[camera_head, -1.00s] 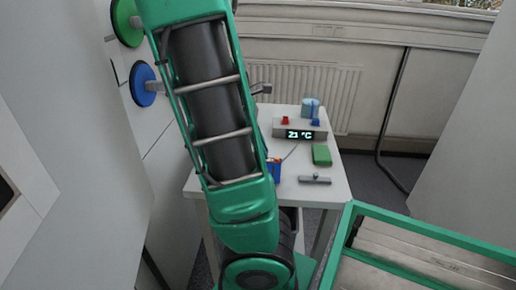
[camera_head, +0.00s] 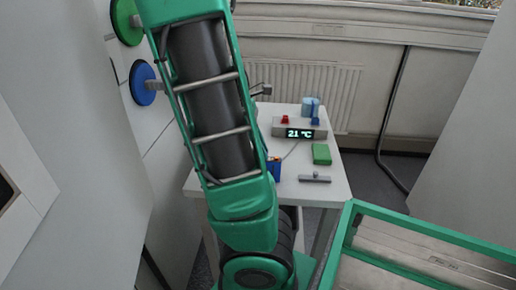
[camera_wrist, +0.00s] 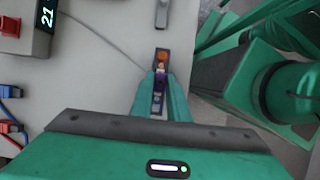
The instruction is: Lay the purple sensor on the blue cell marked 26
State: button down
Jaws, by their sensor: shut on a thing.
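My gripper (camera_wrist: 161,88) points down at the table in the wrist view, its green fingers close together. It is shut on the small purple sensor (camera_wrist: 161,82), partly hidden between the fingertips. An orange-topped piece (camera_wrist: 161,57) shows just beyond the fingertips. In the head view a blue block with an orange top (camera_head: 274,172), possibly the blue cell, stands near the table's left edge, partly behind my arm. No mark 26 is legible. I cannot tell whether the sensor touches the cell. My fingertips are hidden in the head view.
A grey box reading 21 °C (camera_head: 300,131) stands on the white table (camera_head: 330,192), with a thin cable running toward my gripper. A green block (camera_head: 321,154) and a grey handled bar (camera_head: 314,179) lie to the right. Light-blue cylinders (camera_head: 309,106) stand behind. A green-framed case (camera_head: 430,238) is front right.

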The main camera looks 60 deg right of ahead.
jog(key=shift+f, duration=0.15)
jog(key=c, duration=1.6)
grip_release()
jog(key=shift+w, duration=0.1)
jog(key=v, duration=1)
jog(key=shift+w+r, duration=0.2)
jog(key=shift+r, duration=0.05)
jog(key=shift+s+a+f+m+t+y, duration=0.35)
jog(key=shift+s+a+f+m+t, duration=0.45)
jog(key=shift+a+m, duration=1.7)
jog(key=shift+s+a+f+m+t+y, duration=0.3)
jog(key=shift+s+a+f+m+t, duration=0.5)
jog(key=shift+a, duration=3.1)
jog(key=shift+s+a+f+m+t+y, duration=0.45)
jog(key=shift+a+f+m, duration=0.45)
jog(key=shift+a+m, duration=1.8)
